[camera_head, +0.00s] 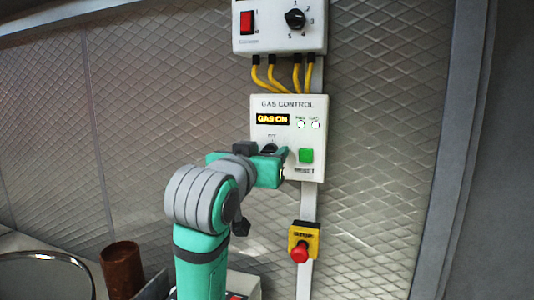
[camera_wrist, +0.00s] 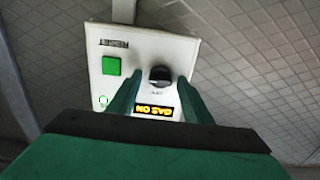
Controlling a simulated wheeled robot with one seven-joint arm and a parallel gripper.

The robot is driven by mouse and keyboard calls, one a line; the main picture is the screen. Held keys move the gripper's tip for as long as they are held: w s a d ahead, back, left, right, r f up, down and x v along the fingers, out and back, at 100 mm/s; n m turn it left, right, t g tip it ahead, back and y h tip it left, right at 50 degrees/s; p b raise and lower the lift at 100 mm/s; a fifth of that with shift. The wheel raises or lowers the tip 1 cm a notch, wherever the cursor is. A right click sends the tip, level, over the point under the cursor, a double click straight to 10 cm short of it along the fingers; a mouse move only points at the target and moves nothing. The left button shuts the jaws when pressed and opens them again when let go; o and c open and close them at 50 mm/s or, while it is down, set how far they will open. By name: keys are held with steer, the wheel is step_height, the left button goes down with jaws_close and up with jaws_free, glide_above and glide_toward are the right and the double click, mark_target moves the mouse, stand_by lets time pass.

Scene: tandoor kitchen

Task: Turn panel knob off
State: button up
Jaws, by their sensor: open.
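The white gas control panel (camera_head: 313,160) hangs on the wall, with its display (camera_head: 272,119) lit "GAS ON". Its black knob (camera_head: 269,149) is partly hidden by my gripper in the head view. In the wrist view the panel (camera_wrist: 180,48) appears upside down and the knob (camera_wrist: 160,73) shows between the fingertips. My gripper (camera_wrist: 160,82) is open, with one green finger on each side of the knob's line. I cannot tell whether the fingers touch it. In the head view my gripper (camera_head: 280,158) is at the panel's lower left.
A green button (camera_head: 306,155) is right of the knob. A red emergency stop (camera_head: 300,252) on a yellow box is below. An upper box (camera_head: 270,40) has a red switch, a dial and yellow cables. A brown cylinder (camera_head: 122,268) stands at lower left.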

steer(key=c, duration=1)
steer(key=shift+c, duration=0.2)
steer(key=shift+n, duration=0.3)
steer(key=n, duration=0.3)
steer(key=shift+n, duration=0.3)
steer(key=shift+a+f+n, duration=0.1)
steer(key=shift+n, duration=3.35)
steer(key=shift+a+f+n, duration=0.1)
steer(key=shift+n, duration=3.35)
